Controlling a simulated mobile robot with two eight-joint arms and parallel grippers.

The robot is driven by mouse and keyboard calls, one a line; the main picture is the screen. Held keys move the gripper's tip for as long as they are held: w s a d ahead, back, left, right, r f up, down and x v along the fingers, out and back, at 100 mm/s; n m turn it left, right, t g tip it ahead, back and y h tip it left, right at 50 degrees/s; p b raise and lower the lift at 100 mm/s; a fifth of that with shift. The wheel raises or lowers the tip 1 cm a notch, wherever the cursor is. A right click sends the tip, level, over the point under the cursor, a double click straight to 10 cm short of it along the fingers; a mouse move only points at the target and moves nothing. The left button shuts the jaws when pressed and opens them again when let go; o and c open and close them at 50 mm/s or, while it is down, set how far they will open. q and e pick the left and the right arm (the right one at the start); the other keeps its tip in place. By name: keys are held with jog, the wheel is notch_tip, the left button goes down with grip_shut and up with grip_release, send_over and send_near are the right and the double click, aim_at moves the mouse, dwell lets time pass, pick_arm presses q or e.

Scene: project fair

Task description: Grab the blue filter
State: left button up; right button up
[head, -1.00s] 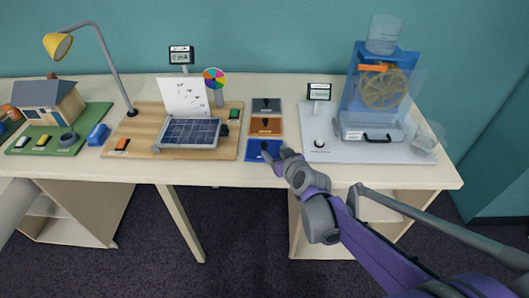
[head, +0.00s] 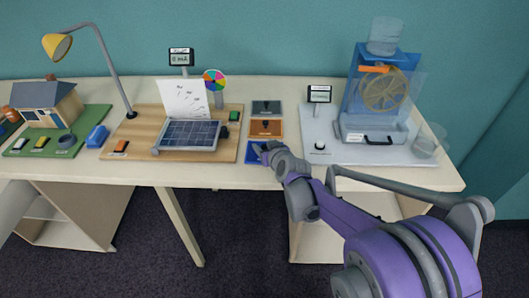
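The blue filter (head: 252,155) is a flat blue square near the front edge of the table. It lies in front of an orange filter (head: 266,126) and a grey one (head: 267,106). My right gripper (head: 262,148) is over the blue filter and covers much of it. Its fingertips are small and partly hidden by the wrist, so I cannot tell whether they are open or shut, or touch the filter. My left gripper is out of view.
A wooden board with a solar panel (head: 190,134) is left of the filters. A grey board (head: 318,145) with a water wheel model (head: 384,90) is to the right. A yellow lamp (head: 57,46) and a model house (head: 45,105) stand farther left.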

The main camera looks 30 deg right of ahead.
grip_shut()
